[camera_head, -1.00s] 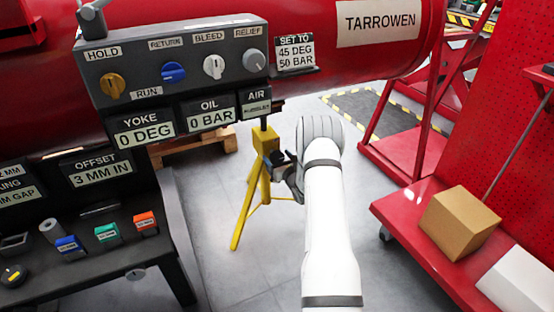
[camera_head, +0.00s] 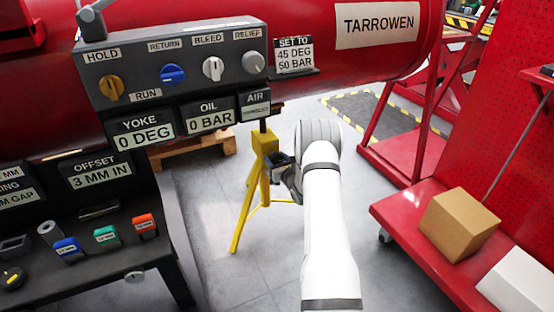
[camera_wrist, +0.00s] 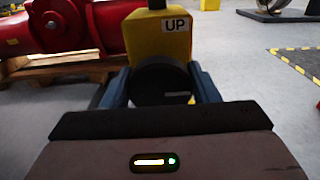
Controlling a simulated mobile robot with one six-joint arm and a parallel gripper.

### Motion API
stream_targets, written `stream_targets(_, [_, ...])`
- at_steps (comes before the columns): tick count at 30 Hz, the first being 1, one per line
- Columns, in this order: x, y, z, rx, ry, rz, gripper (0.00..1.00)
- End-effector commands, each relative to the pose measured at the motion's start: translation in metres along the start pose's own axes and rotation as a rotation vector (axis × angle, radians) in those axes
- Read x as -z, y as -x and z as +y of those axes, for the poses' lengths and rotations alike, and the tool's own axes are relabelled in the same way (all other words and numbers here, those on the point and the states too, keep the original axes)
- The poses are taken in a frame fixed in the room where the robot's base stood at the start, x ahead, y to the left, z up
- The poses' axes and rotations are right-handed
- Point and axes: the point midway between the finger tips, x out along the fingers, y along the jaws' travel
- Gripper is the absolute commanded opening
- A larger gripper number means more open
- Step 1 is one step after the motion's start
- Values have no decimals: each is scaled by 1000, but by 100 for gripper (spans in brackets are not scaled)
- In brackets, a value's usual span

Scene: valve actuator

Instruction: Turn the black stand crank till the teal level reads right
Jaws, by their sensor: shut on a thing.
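A yellow tripod stand (camera_head: 262,165) stands on the floor beyond the panel. In the wrist view, its yellow body (camera_wrist: 160,40) carries a white label reading UP. A round black crank knob (camera_wrist: 160,82) is on its near face, with a small pale mark at its lower right. My gripper (camera_wrist: 162,86) is shut on this crank, one blue-grey finger on each side. In the head view my gripper (camera_head: 284,166) is at the stand's right side, and the crank is mostly hidden there. A teal block (camera_head: 106,235) with a small, unreadable label lies on the bench at left.
The grey panel (camera_head: 180,62) reads YOKE 0 DEG and OIL 0 BAR; a sign (camera_head: 295,53) says 45 DEG, 50 BAR. A red bench (camera_head: 415,215) with a cardboard box (camera_head: 459,223) stands at right.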

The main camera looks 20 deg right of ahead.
Motion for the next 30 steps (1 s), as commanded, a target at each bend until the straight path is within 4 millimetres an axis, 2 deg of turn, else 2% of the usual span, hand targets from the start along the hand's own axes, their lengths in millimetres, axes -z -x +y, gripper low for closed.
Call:
stream_targets(11, [-1, 0, -1, 8, -119, -2, 32])
stream_targets(30, [-2, 0, -3, 6, -691, -5, 32])
